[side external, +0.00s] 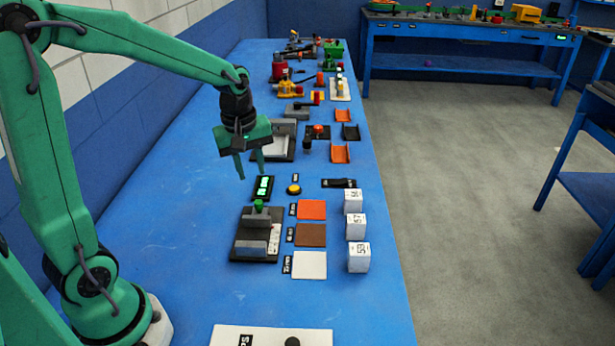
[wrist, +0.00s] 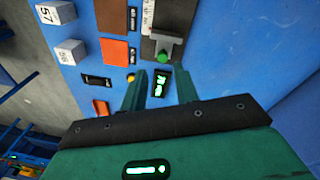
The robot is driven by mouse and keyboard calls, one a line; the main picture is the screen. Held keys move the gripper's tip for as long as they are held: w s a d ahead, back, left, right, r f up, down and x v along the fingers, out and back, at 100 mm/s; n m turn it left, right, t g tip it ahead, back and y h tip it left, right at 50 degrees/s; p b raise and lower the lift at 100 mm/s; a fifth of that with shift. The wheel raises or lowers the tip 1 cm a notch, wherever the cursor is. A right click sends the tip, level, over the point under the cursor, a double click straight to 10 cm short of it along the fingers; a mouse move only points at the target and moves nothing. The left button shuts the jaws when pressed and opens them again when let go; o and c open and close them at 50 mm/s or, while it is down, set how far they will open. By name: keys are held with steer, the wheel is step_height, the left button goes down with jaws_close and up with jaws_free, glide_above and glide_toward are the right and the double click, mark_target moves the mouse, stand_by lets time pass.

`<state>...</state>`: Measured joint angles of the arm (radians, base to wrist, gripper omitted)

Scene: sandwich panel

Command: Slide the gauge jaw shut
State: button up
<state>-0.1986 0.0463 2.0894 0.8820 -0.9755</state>
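The gauge (side external: 270,236) is a dark base plate with a pale scale strip along its right side. Its grey jaw (side external: 256,221) carries a green knob (side external: 258,204) and stands apart from a second grey block (side external: 250,248) at the near end. The green knob (wrist: 164,57) also shows in the wrist view, just beyond my fingers. A small display with green digits (side external: 263,187) sits behind the gauge. My gripper (side external: 250,172) is open and empty, above and behind the gauge, touching nothing. The display (wrist: 159,84) shows between my fingers in the wrist view; its digits are unreadable.
Orange (side external: 312,209), brown (side external: 310,235) and white (side external: 309,265) squares lie right of the gauge, with white numbered cubes (side external: 356,227) beyond. A yellow button (side external: 293,189) is beside the display. A grey fixture (side external: 275,147) and several tools stand behind. The table's left side is clear.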

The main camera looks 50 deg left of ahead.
mark_target(258, 202)
steer(key=w+a+f+n, duration=0.1)
steer(key=f, duration=0.1)
steer(key=w+a+f+n+g, duration=0.1)
steer(key=f+n, duration=0.1)
steer(key=w+a+f+n, duration=0.1)
steer(key=f, duration=0.1)
steer(key=shift+w+a+f+n, duration=0.15)
steer(key=shift+a+n, duration=0.15)
steer(key=shift+f, duration=0.15)
steer(key=shift+f, duration=3.75)
jaws_close()
